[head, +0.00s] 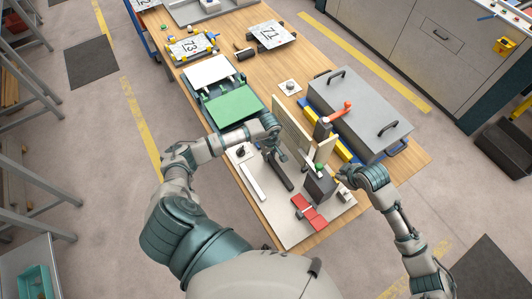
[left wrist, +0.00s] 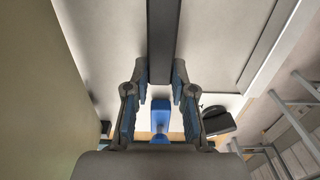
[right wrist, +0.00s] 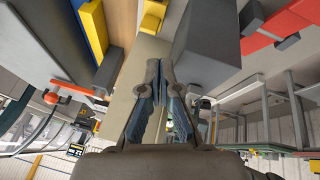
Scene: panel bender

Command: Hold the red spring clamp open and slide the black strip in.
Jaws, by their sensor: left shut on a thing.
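The red spring clamp (head: 315,219) lies near the front of the pale base plate, with dark parts beside its red pieces. Part of it shows at the upper right of the right wrist view (right wrist: 288,18). The black strip (head: 281,172) stands out from my left gripper (head: 272,146) toward the front of the plate, apart from the clamp. In the left wrist view my left gripper is shut on the strip (left wrist: 163,40). My right gripper (right wrist: 160,68) has its fingertips together, with nothing clearly seen between them. In the head view it is right of the dark grey block.
The dark grey block (head: 319,186) and upright tan panels (head: 293,128) stand between my grippers. A large grey box (head: 360,112) with handles is behind on the right. A green board (head: 234,108) lies at the left. A white bar (head: 253,181) lies on the base plate.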

